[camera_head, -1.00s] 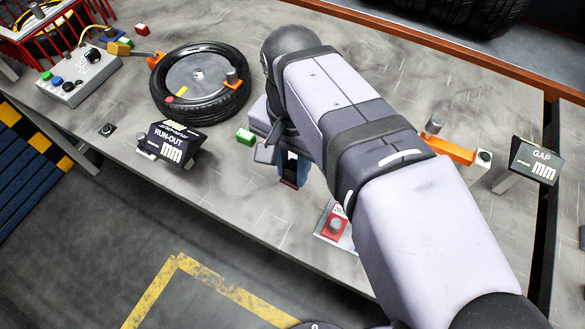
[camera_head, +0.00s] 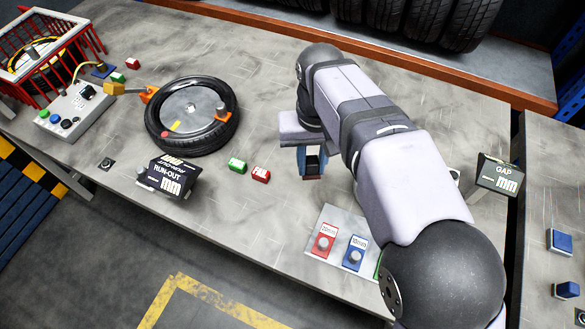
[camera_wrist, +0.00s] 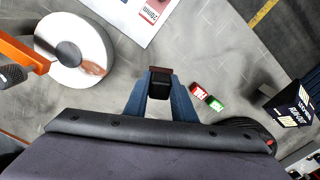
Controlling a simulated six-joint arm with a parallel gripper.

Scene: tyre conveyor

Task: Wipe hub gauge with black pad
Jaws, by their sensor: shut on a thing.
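My gripper (camera_wrist: 160,92) has blue fingers shut on a black pad (camera_wrist: 159,87) with a reddish-brown edge. In the head view my gripper (camera_head: 312,162) hangs over the bench, right of the tyre, and the pad is hard to make out. In the wrist view a shiny round hub with a pale rim (camera_wrist: 98,45) and an orange bar (camera_wrist: 18,50) lie left of the pad, apart from it. This looks like the hub gauge. My arm hides it in the head view. The black GAP display (camera_head: 499,177) stands at the right.
A tyre (camera_head: 192,115) with an orange gauge lies on the bench at left, behind the RUN-OUT display (camera_head: 173,177). A green block (camera_head: 237,165) and red block (camera_head: 261,175) lie near my gripper. A plate (camera_head: 328,225) holding red and blue gauge blocks is at the front edge.

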